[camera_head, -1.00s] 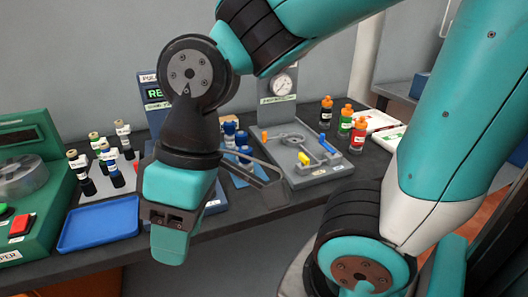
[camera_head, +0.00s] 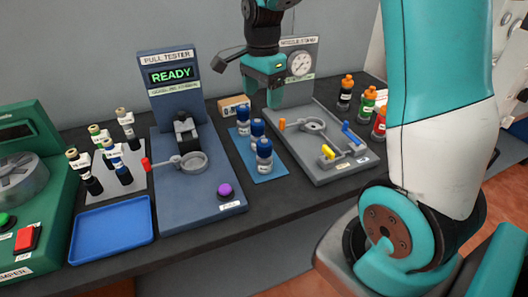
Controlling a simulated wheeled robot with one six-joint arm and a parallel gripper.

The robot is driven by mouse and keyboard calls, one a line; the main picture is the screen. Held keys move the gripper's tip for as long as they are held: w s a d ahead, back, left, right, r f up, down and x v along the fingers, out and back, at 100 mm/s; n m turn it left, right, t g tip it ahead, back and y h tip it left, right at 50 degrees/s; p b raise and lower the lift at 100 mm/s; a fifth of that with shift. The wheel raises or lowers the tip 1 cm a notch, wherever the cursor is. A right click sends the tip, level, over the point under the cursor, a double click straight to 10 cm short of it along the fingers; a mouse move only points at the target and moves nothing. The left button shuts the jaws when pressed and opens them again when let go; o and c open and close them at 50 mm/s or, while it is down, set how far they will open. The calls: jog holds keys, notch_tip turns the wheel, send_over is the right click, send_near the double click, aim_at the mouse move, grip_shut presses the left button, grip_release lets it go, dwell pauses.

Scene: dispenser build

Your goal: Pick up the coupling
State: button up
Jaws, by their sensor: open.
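Three small blue-capped parts with white bands (camera_head: 257,132) stand upright in a row on a blue mat (camera_head: 267,172). They look like the couplings, though their labels are too small to read. My teal gripper (camera_head: 262,95) is open, pointing down above and behind the row, towards the back of the table. It appears empty and apart from the parts. The rearmost part (camera_head: 243,116) stands closest to it in the picture.
Left of the mat is the pull tester (camera_head: 205,197), showing READY. Right is a gauge fixture (camera_head: 322,178) with a tall back panel. A small cardboard box (camera_head: 233,105) sits behind. Bottles (camera_head: 361,135) stand right; hose-like parts (camera_head: 114,161) and an empty blue tray (camera_head: 112,229) are left.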

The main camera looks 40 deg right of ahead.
aim_at(265, 140)
jog(key=shift+m, duration=0.4)
jog(key=f, duration=0.4)
jog(key=f+p, duration=0.1)
jog(key=f, duration=0.6)
jog(key=shift+w+d+f, duration=0.15)
jog(key=shift+d+f, duration=0.2)
jog(key=shift+f, duration=0.05)
jog(key=shift+w+d+f+p, duration=0.1)
jog(key=shift+f+p, duration=0.45)
jog(key=shift+f, duration=0.9)
jog(key=shift+d+f+p, duration=0.1)
jog(key=shift+f+p, duration=0.4)
jog(key=shift+f, duration=0.9)
jog(key=c, duration=1.3)
